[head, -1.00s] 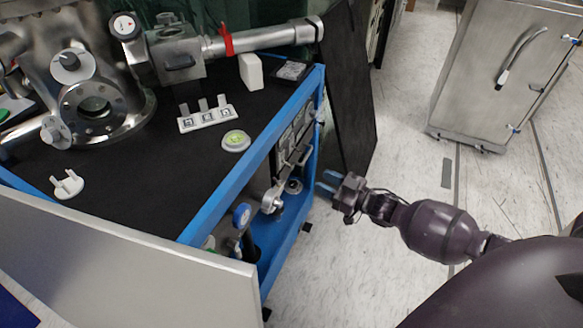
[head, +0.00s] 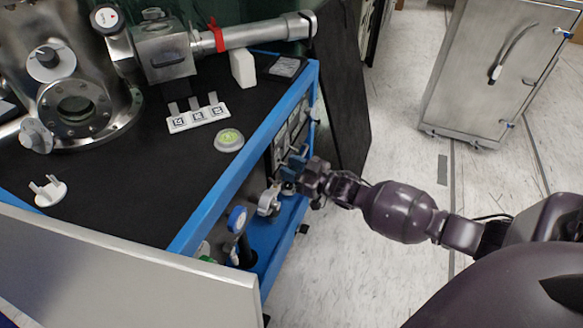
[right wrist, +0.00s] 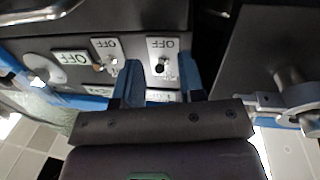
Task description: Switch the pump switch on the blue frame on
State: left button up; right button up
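The blue frame (head: 232,180) carries a front panel with switches. In the right wrist view, white plates appear upside down and read OFF. One plate with a dark toggle switch (right wrist: 160,66) lies between my fingers, and another plate with a toggle switch (right wrist: 108,65) is left of them. I cannot read which one is the pump switch. My right gripper (head: 291,166) is at the panel; in the right wrist view its blue fingers (right wrist: 159,78) are apart, with nothing held. Contact with the toggle cannot be told. My left gripper is not in view.
A blue-and-white gauge (head: 237,219) and a metal valve (head: 269,200) sit below the panel inside the frame. The black top (head: 130,190) bears a steel chamber (head: 80,105). A dark board (head: 345,100) stands behind the frame.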

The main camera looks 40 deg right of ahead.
jog(key=shift+c, duration=0.2)
grip_shut()
jog(key=shift+r, duration=0.15)
